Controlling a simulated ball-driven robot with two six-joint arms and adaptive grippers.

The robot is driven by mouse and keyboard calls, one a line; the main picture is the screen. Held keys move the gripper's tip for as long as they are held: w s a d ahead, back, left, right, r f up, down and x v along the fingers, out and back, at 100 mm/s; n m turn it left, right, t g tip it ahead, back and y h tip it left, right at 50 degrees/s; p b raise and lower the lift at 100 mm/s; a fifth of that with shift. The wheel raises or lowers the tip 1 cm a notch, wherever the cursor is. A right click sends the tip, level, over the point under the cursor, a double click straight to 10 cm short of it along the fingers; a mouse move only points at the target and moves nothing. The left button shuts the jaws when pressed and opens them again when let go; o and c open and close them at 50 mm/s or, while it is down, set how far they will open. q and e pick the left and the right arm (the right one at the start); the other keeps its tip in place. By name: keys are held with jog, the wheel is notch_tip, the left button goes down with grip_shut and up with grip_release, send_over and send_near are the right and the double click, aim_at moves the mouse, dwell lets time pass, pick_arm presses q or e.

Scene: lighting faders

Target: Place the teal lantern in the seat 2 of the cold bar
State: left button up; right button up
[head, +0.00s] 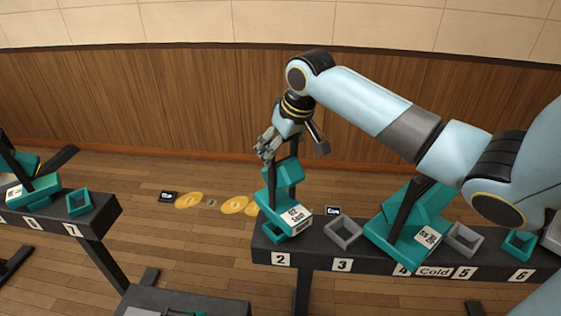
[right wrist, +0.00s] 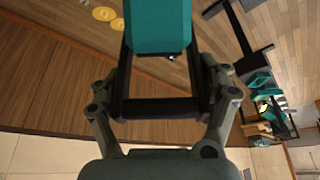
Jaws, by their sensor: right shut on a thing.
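The teal lantern (head: 272,203), with a white label on its side, is upright at seat 2 (head: 281,259) of the cold bar (head: 322,283), at the bar's left end. My right gripper (head: 267,150) comes from above and is shut on the lantern's upper part. My left gripper is not in view.
A grey empty frame (head: 343,233) is at seat 3. A larger teal lantern (head: 408,232) stands near 4, with more frames at 5 (head: 465,239) and 6 (head: 520,243). Another bar (head: 98,215) with a teal lantern is at the left. Yellow discs (head: 189,200) lie on the floor.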

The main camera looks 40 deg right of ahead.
jog(key=shift+f+p, duration=0.3)
jog(key=shift+f, duration=1.5)
jog(key=o, duration=1.7)
jog(key=shift+f, duration=0.1)
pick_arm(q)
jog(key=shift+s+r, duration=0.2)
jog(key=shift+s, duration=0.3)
pick_arm(e)
jog(key=shift+s, duration=0.1)
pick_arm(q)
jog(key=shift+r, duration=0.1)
pick_arm(e)
jog(key=v, duration=1.2)
